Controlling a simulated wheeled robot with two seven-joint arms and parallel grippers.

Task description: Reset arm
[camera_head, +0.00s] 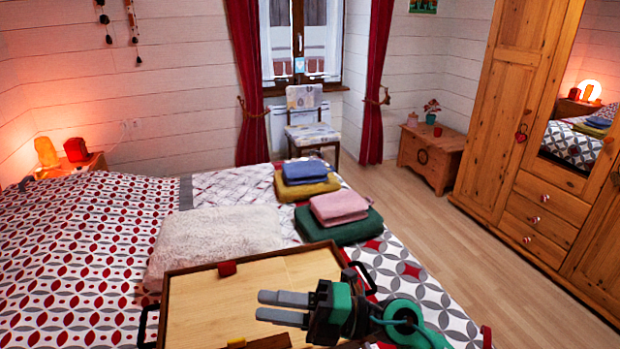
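My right gripper (262,306) shows at the bottom centre, its two grey fingers pointing left above the wooden tray. A narrow gap shows between the fingers, and nothing is seen between them. My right arm's green and dark links come in from the lower right. My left gripper is not in view. The wooden tray (208,296) with dark edges and black handles is partly hidden behind my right gripper and cut off by the bottom edge.
The bed (75,235) fills the left and middle. A cream cushion (215,238), folded blue (304,171) and yellow cloths (308,189), and pink (338,207) and green cloths (340,230) lie on it. Bare floor (450,235) lies between bed and wardrobe (530,130).

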